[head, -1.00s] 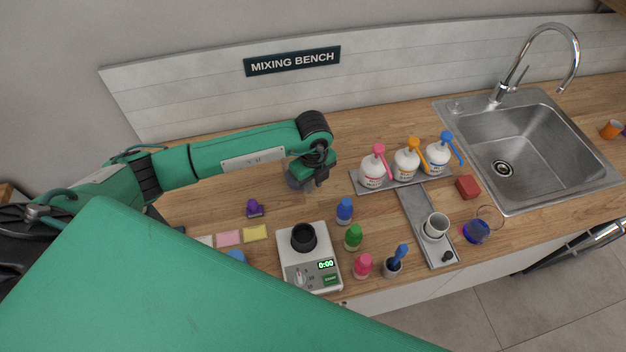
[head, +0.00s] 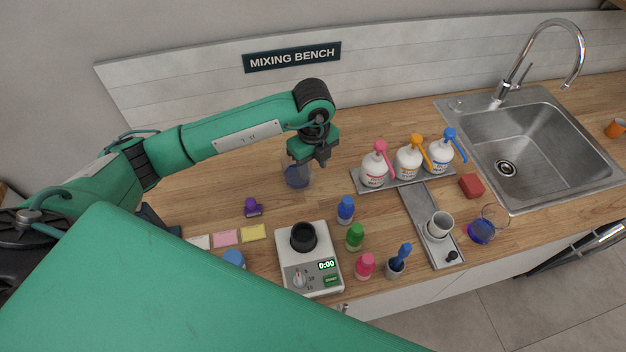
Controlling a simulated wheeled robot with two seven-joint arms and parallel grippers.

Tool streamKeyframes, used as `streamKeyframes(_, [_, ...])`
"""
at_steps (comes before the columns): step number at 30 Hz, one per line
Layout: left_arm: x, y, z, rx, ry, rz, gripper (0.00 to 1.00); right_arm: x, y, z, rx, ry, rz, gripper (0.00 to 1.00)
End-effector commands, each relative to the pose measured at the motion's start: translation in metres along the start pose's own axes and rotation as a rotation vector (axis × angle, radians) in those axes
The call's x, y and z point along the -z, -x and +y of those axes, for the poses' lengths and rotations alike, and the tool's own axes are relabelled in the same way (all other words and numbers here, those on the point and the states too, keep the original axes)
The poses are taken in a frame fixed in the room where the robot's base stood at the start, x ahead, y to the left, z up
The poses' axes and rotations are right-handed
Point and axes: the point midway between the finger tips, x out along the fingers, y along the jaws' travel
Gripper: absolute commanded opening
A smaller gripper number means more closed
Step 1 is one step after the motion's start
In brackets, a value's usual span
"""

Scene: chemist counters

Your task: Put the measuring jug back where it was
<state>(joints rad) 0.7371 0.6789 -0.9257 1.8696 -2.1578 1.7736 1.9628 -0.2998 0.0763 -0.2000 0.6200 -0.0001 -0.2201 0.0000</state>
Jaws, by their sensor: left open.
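A clear vessel with blue in its lower part (head: 297,178), which looks like the measuring jug, stands upright on the wooden counter below the sign. My left gripper (head: 322,162) is just above it and to its right, pointing down, open and empty. The gripper seems clear of the vessel, though it partly overlaps its upper edge in the picture. A second clear vessel with blue in it (head: 481,232) stands at the right, beside the grey tray. I cannot tell for certain which of the two is the jug. My right gripper is not in view.
Three pump bottles (head: 408,162) stand on a grey tray to the right. A scale (head: 309,277) bears a black cup. Small blue (head: 346,211), green (head: 355,237) and pink (head: 366,266) bottles stand beside it. A sink (head: 530,140) lies far right. Counter behind the left arm is clear.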

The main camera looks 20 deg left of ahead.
Motion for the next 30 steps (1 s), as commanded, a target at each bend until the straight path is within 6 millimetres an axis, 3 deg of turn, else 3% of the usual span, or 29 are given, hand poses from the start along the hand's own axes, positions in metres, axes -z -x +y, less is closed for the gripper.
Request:
streamKeyframes(3, [0.0,0.021,-0.001,0.004,-0.001,-0.001,0.42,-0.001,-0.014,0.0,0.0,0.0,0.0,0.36])
streamKeyframes(10, [0.0,0.051,0.0,0.001,-0.001,0.0,0.42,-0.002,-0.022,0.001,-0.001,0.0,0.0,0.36])
streamKeyframes(30, [0.0,0.056,0.0,-0.001,-0.001,0.0,0.42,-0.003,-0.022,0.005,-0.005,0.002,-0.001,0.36])
